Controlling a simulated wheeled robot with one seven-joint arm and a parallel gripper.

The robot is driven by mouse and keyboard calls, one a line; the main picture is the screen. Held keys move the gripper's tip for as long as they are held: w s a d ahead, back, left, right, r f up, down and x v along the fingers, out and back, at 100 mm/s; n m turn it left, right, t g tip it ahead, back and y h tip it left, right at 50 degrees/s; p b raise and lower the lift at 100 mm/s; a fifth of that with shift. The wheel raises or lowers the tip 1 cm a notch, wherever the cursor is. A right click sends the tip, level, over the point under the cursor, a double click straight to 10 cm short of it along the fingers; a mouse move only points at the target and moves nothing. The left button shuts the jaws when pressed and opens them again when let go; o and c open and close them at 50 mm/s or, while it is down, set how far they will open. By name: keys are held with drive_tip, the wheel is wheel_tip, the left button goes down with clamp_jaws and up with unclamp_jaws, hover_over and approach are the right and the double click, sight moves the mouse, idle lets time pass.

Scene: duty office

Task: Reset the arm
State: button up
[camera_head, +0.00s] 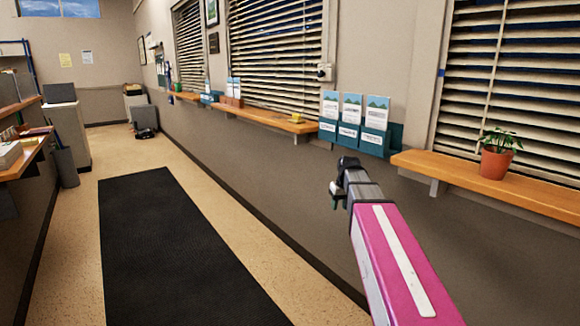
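My arm reaches up from the lower right of the head camera view, with a pink link nearest the camera. My gripper (337,196) is at the far end of the arm, small and dark. It hangs in the air in front of the grey wall, below the brochure holder (379,145) and left of the near wooden ledge (510,190). I cannot make out its fingers well enough to see whether they are apart. No held thing can be made out.
A potted plant (495,164) stands on the near ledge, close to my arm on the right. A black mat (165,245) lies on the clear floor. A counter (25,160) and a bin (66,167) stand at left; a black bag (145,134) lies at the far end.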

drive_tip(key=s+f+m+g+h, duration=0.1)
drive_tip(key=s+f+m, duration=0.1)
drive_tip(key=s+f, duration=1.8)
drive_tip(key=shift+s+a+f+g, duration=0.3)
drive_tip(key=shift+s+a+f, duration=0.1)
drive_tip(key=shift+s, duration=0.3)
